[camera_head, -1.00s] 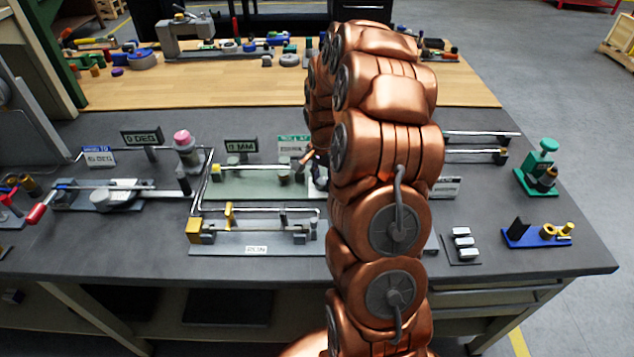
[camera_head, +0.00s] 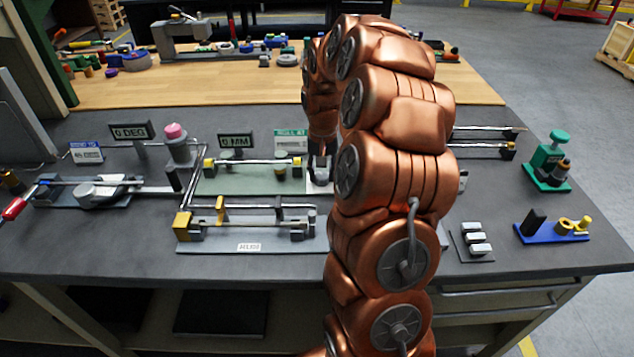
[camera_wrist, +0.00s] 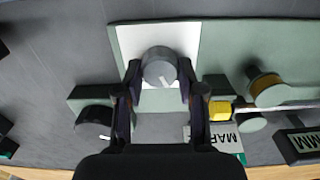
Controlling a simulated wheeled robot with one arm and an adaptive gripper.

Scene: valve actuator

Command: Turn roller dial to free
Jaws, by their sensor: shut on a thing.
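The roller dial is a round grey knob (camera_wrist: 158,66) with a white mark on its side, set on a white plate (camera_wrist: 190,40) in the wrist view. My gripper (camera_wrist: 158,74) has its two dark fingers on either side of the knob, closed against it. In the head view my gripper (camera_head: 320,172) points down at the right end of the pale green fixture (camera_head: 235,187), over the white plate. The knob is mostly hidden there by my fingers and arm. I cannot read any "free" marking.
A yellow-ended rod (camera_head: 255,162) runs beside the gripper, with a "0 MM" display (camera_head: 236,142) behind. A grey rod fixture (camera_head: 250,236) lies in front. A pink-topped post (camera_head: 176,138) stands left. My arm hides the bench to the right of the dial.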

